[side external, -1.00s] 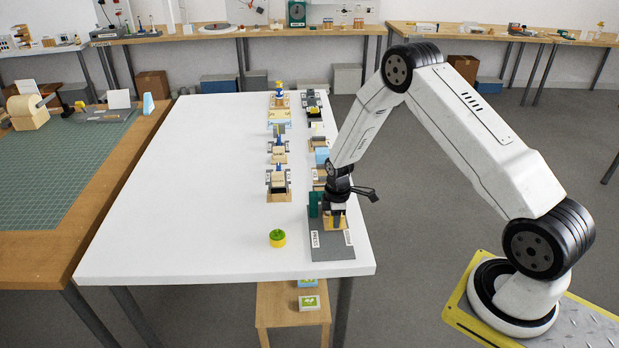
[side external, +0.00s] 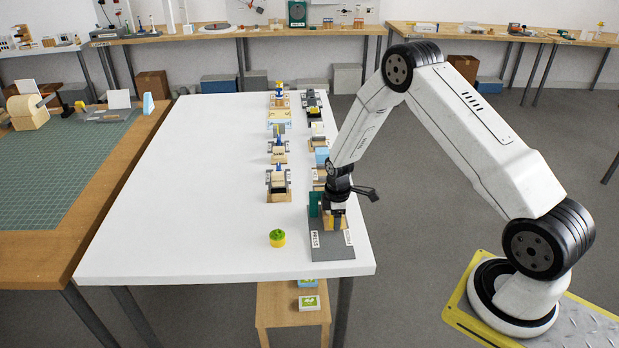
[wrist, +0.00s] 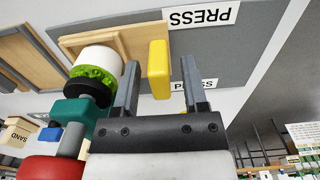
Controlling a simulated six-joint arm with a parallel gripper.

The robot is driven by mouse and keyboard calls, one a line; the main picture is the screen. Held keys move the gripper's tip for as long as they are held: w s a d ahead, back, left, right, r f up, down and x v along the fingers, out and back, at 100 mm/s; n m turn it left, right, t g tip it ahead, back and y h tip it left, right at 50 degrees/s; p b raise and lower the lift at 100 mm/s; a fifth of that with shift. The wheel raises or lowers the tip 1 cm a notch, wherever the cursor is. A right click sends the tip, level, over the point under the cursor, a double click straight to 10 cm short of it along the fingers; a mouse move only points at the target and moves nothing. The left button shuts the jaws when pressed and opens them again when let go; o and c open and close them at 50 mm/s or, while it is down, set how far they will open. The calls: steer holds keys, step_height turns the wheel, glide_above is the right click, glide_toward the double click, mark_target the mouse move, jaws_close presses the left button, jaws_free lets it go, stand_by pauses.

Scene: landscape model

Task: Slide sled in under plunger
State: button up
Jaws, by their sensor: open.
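The sled (wrist: 130,42) is a wooden tray with a yellow upright handle (wrist: 158,68) in the wrist view. My gripper (wrist: 160,72) is open, with one finger on each side of the handle and visible gaps between. A white cup (wrist: 93,58) with a green top is at the sled's end. The black plunger (wrist: 86,90) overlaps the green top in this view; I cannot tell whether they touch. The teal press body (wrist: 98,112) is beside it. In the side view my gripper (side external: 335,219) is low over the grey press base (side external: 330,246), partly hiding the sled.
A yellow and green round piece (side external: 277,238) stands on the white table (side external: 200,190) left of the press. Two rows of small stations stand farther back. A wooden stool (side external: 270,305) with small boxes stands at the front. The table's left side is clear.

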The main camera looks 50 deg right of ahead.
steer(key=shift+r, duration=3.45)
steer(key=shift+a+r, duration=0.1)
steer(key=shift+a+r, duration=0.15)
steer(key=shift+r, duration=0.1)
steer(key=s+a+r+m+t, duration=0.2)
steer(key=s+a+r+m, duration=0.7)
steer(key=s+a+r, duration=0.4)
steer(key=s, duration=0.3)
steer(key=shift+a+t, duration=0.25)
steer(key=shift+t, duration=0.05)
steer(key=shift+w, duration=0.1)
